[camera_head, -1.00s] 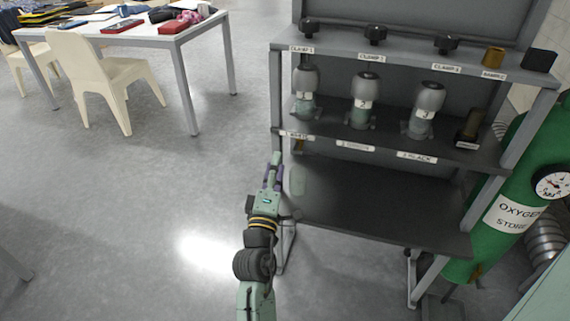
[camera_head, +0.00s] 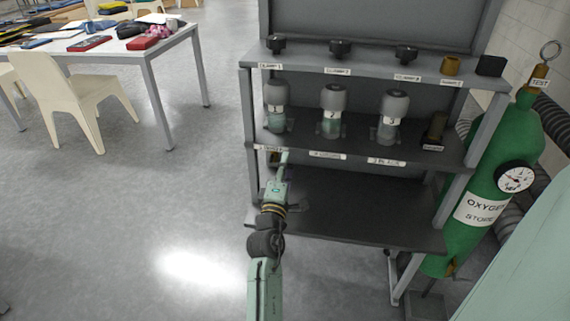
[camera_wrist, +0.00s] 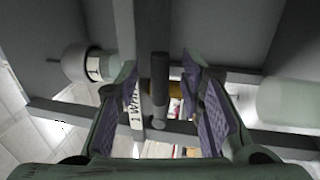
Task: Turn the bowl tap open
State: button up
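No part in view is clearly marked as the bowl tap. In the wrist view a short dark grey cylinder (camera_wrist: 159,88) stands between my fingers, with space on both sides; I cannot tell whether it is the tap. My gripper (camera_wrist: 160,62) is open, with purple pads, and holds nothing. In the head view my gripper (camera_head: 283,162) is at the left front edge of the middle shelf (camera_head: 352,147), near the label under bottle 1 (camera_head: 277,108). A small brownish piece (camera_head: 275,160) shows beside it under the shelf, partly hidden.
Bottle 2 (camera_head: 332,110) and bottle 3 (camera_head: 391,115) stand on the same shelf. Black knobs line the top shelf. A green oxygen cylinder (camera_head: 480,215) stands right of the rack. The lower shelf (camera_head: 375,213) is bare.

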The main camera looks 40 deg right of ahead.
jog(key=shift+c, duration=0.4)
grip_shut()
dwell(0.6)
